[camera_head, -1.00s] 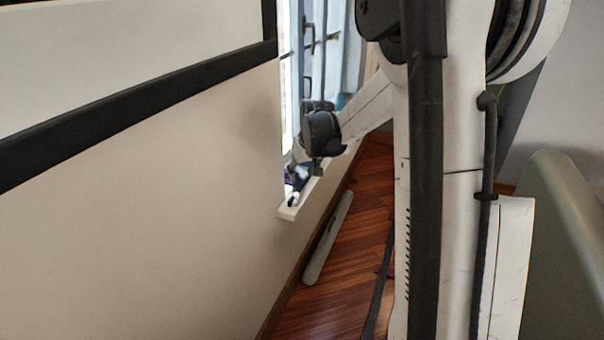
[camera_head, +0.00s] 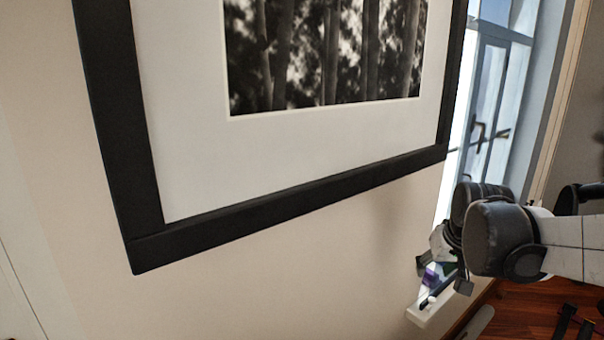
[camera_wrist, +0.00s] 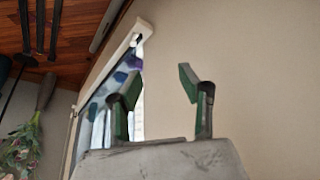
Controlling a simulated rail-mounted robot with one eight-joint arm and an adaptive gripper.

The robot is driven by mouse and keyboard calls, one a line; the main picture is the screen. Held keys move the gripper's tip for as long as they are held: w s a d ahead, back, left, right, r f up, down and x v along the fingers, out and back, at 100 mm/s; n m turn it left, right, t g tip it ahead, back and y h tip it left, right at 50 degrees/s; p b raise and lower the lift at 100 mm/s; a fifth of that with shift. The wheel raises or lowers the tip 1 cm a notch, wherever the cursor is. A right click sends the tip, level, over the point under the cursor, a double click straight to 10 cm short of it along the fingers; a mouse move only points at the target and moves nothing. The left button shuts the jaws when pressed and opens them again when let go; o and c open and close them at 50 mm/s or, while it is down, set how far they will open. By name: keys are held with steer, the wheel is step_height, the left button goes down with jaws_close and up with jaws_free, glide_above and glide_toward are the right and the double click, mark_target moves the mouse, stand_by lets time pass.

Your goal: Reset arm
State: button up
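My gripper (camera_wrist: 158,84) shows in the wrist view with its two green-edged fingers spread apart and nothing between them. It faces a bare beige wall. In the head view my arm comes in from the right edge, and its dark wrist joints are near the window sill (camera_head: 423,314). The fingers are hard to make out in the head view.
A black-framed picture (camera_head: 290,215) hangs on the wall. The window (camera_head: 487,110) is at the right, with small purple items (camera_head: 432,278) on its sill. In the wrist view the sill (camera_wrist: 122,45), the wooden floor (camera_wrist: 80,30) and a plant (camera_wrist: 22,145) show.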

steer(key=s+a+r+p, duration=0.1)
steer(key=s+a, duration=0.2)
steer(key=s, duration=0.3)
steer(key=s+a+r+t+p, duration=0.1)
steer(key=s+a+r+p, duration=0.1)
steer(key=s, duration=0.5)
steer(key=s+a+r+p, duration=0.1)
steer(key=s+a+r, duration=0.1)
steer(key=s+a, duration=0.2)
steer(key=s, duration=0.3)
steer(key=shift+a+n+t+p, duration=0.25)
steer(key=shift+n+t+p, duration=0.05)
steer(key=shift+n, duration=0.1)
stand_by(0.7)
steer(key=shift+d, duration=0.1)
steer(key=shift+c, duration=0.8)
